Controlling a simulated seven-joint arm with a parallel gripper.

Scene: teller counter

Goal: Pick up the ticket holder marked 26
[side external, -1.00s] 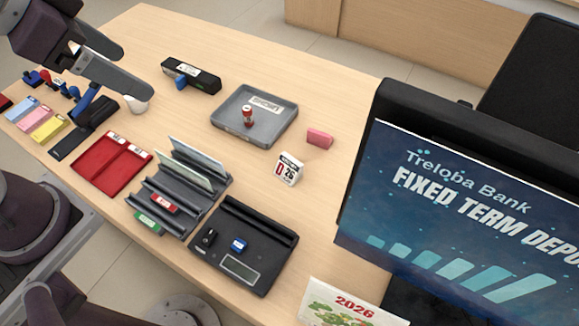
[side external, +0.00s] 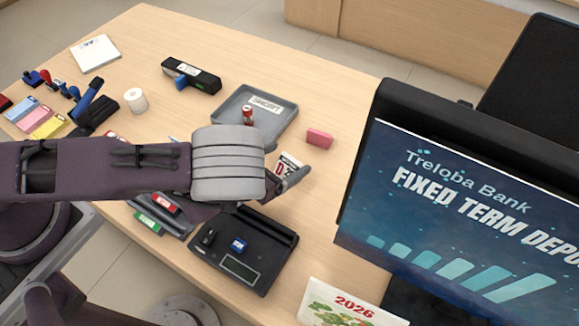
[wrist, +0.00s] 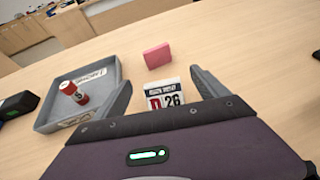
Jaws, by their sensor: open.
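The ticket holder marked 26 (wrist: 167,97) is a small white block with a black top band, a red D panel and black digits. In the wrist view it stands upright between the two fingers of my open gripper (wrist: 163,100), with wood showing beside it. In the side view the ticket holder (side external: 287,167) is partly hidden behind my wrist and a finger.
A grey tray (wrist: 50,121) with a red-capped stamp (wrist: 74,92) is left of my gripper. A pink block (wrist: 157,56) lies just beyond the ticket holder. A black device (side external: 262,267) with a blue stamp sits in front, and the monitor (side external: 470,210) stands to the right.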

